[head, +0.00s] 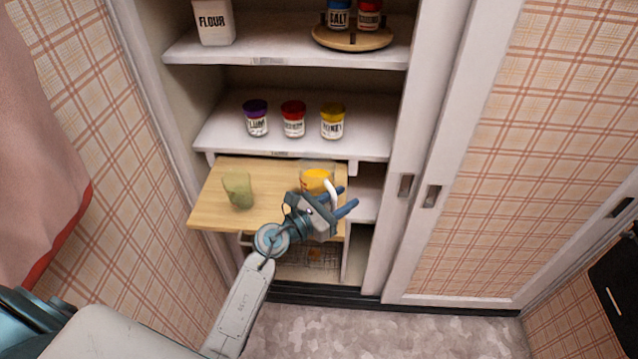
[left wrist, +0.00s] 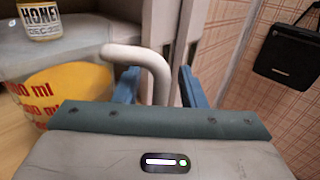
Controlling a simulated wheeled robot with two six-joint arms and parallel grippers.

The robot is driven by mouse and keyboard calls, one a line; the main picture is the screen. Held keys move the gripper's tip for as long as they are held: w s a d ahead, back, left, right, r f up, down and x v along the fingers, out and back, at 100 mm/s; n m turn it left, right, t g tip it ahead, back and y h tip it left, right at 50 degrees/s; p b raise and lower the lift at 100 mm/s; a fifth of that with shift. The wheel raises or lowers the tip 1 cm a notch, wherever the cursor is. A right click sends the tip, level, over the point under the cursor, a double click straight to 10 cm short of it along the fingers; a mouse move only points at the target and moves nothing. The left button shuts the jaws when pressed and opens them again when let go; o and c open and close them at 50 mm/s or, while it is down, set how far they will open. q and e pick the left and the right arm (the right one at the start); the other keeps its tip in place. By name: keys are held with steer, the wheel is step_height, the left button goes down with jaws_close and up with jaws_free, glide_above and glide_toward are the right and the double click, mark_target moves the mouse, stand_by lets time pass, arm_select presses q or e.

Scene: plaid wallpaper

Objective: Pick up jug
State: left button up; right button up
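My left gripper (head: 346,197) is open at the handle side of the jug. Its two blue fingers (left wrist: 158,88) stand apart on either side of the handle, with a gap showing. My right gripper is not in view.
A green glass (head: 238,190) stands left on the board. Three jars (head: 293,119) stand on the shelf above, including a honey jar (head: 332,121). A flour canister (head: 214,22) and a round spice tray (head: 352,41) are higher. The cabinet's sliding door (head: 500,150) is at the right.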

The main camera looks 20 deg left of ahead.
arm_select(q)
steer(key=shift+s, duration=0.1)
jaws_close()
steer(key=shift+r, duration=0.2)
